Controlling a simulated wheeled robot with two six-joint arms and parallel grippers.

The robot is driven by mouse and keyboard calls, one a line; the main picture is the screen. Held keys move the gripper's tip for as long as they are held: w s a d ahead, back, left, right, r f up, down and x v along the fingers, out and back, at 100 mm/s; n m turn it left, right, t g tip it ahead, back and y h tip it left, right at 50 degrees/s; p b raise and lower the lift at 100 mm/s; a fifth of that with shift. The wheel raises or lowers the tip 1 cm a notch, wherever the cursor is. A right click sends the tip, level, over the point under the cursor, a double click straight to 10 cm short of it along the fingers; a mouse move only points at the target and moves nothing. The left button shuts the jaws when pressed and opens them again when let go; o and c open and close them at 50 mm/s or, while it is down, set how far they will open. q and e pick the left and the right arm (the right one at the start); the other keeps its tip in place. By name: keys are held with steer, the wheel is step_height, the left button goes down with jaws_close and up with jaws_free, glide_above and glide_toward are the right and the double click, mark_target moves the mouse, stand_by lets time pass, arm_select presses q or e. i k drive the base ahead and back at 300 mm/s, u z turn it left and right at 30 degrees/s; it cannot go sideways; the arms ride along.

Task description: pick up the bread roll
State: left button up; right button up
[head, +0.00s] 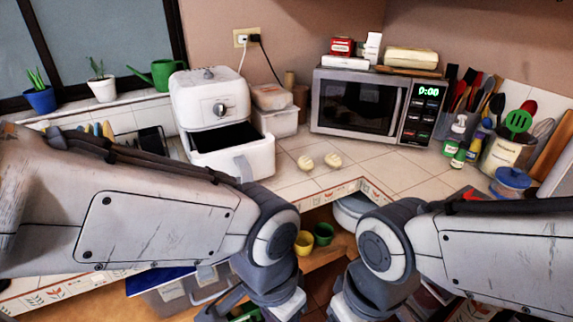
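I see no fingertips of either gripper, and neither arm touches the rolls.
The air fryer (210,100) has its drawer (258,158) pulled out, with a dark inside. White tubs (278,118) stand behind it. The microwave (355,105) is shut. Bottles and a utensil pot (500,155) crowd the right. Counter around the rolls is clear. Yellow (304,242) and green (323,233) cups sit below.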

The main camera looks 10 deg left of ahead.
mark_target(306, 164)
steer(key=u, duration=0.4)
steer(key=i, duration=0.95)
steer(key=u, duration=0.15)
